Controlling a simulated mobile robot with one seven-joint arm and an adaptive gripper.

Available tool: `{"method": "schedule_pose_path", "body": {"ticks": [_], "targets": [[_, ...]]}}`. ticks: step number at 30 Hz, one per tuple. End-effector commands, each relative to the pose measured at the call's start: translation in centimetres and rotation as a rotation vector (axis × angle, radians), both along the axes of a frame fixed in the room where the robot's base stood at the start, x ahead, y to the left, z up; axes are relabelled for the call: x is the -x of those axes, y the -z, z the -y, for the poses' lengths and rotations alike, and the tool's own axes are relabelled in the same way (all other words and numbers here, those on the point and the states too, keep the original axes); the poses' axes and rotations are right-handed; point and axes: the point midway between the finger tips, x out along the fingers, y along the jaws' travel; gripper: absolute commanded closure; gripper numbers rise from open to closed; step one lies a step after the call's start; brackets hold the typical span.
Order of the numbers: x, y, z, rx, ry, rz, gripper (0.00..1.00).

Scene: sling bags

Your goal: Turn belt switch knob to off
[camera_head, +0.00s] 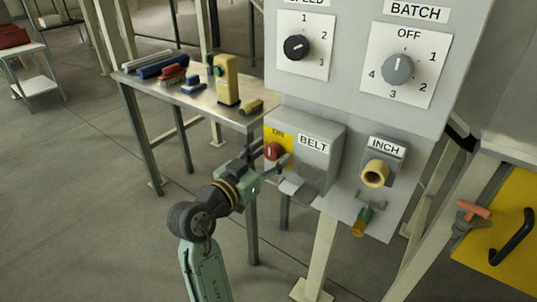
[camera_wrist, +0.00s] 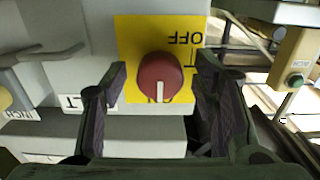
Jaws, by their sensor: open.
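The red belt switch knob (camera_wrist: 160,76) sits on a yellow plate (camera_wrist: 135,35) in the wrist view, which appears upside down. Its white pointer line aims at the partly covered ON label, away from the OFF label (camera_wrist: 184,39). My open gripper (camera_wrist: 161,74) has one finger on each side of the knob, with visible gaps. In the head view, the knob (camera_head: 271,150) is on the left side of the grey BELT box (camera_head: 318,160), below the ON label. My gripper (camera_head: 269,158) is in front of it, and its fingers hide part of the plate.
The SPEED knob (camera_head: 296,47) and BATCH knob (camera_head: 398,69) are higher on the panel. The INCH button (camera_head: 375,173) is right of the BELT box, above a small valve (camera_head: 362,221). A table (camera_head: 195,98) with brushes stands behind on the left.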

Motion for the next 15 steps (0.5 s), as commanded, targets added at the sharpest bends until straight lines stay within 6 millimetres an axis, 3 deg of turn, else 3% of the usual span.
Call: {"method": "schedule_pose_path", "body": {"ticks": [3, 15], "targets": [[0.02, 0.00, -0.01, 0.000, 0.000, 0.000, 0.46], [0.05, -0.01, -0.04, 0.000, 0.000, 0.000, 0.72]]}}
